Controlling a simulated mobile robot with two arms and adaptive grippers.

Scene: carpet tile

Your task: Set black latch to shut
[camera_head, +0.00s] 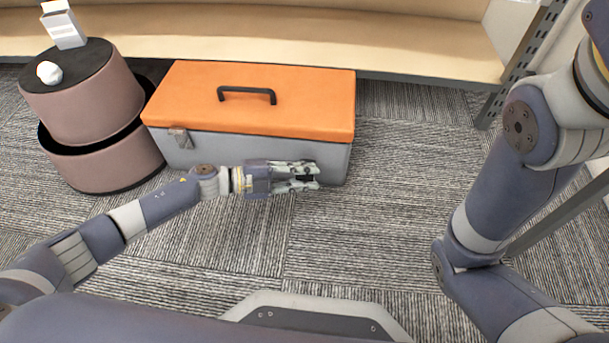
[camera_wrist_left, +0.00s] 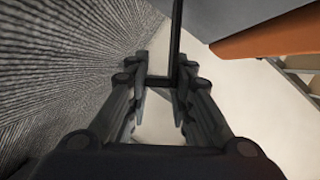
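A toolbox with an orange lid (camera_head: 315,98) and a grey body (camera_head: 225,152) stands on the carpet; its lid is down. A small greyish latch (camera_head: 180,137) shows at the front left. No black latch shows clearly on the front; the part behind my left gripper is hidden. My left gripper (camera_head: 312,178) is in front of the toolbox's lower right front, pointing right. In the left wrist view its fingers (camera_wrist_left: 162,85) stand apart, with a thin dark bar (camera_wrist_left: 176,40) reaching down to the tips; I cannot tell whether this is the latch. My right gripper is out of view.
A black handle (camera_head: 247,94) is on the lid. A wooden shelf (camera_head: 400,50) is behind. Carpet (camera_head: 400,190) to the right is clear.

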